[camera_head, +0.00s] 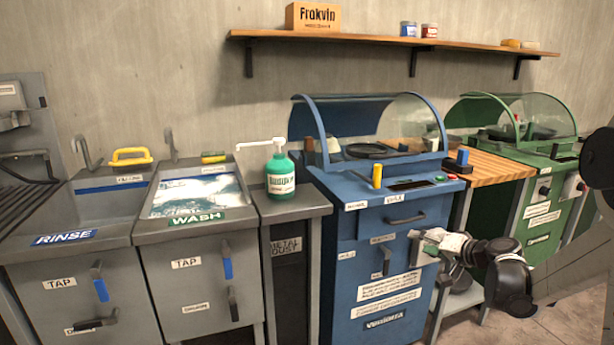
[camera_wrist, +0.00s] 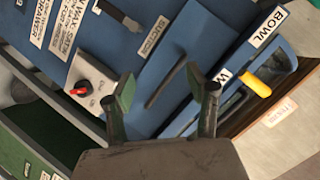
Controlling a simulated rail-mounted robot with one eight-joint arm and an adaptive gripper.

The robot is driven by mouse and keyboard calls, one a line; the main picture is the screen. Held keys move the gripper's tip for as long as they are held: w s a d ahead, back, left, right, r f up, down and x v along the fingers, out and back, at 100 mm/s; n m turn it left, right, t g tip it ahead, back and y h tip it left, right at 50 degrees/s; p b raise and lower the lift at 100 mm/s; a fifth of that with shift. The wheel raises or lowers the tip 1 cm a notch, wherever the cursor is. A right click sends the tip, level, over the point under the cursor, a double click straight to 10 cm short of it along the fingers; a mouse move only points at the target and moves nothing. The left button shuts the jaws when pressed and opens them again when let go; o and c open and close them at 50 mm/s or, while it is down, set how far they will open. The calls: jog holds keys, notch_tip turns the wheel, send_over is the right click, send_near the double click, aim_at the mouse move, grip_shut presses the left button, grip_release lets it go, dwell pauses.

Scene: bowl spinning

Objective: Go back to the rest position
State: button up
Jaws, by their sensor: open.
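My gripper (camera_head: 428,243) is in front of the blue machine (camera_head: 350,225), low and to the right of its front face. In the wrist view my gripper (camera_wrist: 163,100) has its two fingers spread apart with nothing between them. Beyond the fingers is the blue machine's front (camera_wrist: 150,55), seen tilted, with a dark handle, labels and a red-marked switch (camera_wrist: 93,85). The gap between fingertips and front face is hard to judge. My arm reaches in from the right of the head view.
A grey rinse sink (camera_head: 95,205) and wash sink (camera_head: 150,222) stand at left, with a green pump bottle (camera_head: 281,178) beside them. A wooden table (camera_head: 490,167) and green machine (camera_head: 545,200) stand at right. A shelf (camera_head: 390,42) hangs above.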

jog(key=s+a+r+n+g+h, duration=0.1)
jog(key=s+a+r, duration=0.25)
jog(key=s, duration=0.25)
jog(key=s+a+r+g+h, duration=0.1)
jog(key=s+a+r+g, duration=0.1)
jog(key=s+a, duration=0.35)
jog(key=s+a+r+n+g, duration=0.1)
jog(key=s+a+r, duration=0.15)
jog(key=s, duration=0.35)
jog(key=s+a+f+n+g+h, duration=0.1)
jog(key=s+h, duration=0.1)
jog(key=s, duration=0.9)
jog(key=s+a+f+n+h, duration=0.1)
jog(key=s+f+h, duration=0.15)
jog(key=s, duration=0.85)
notch_tip(320, 180, up, 19)
jog(key=p, duration=1.8)
jog(key=shift+d, duration=0.2)
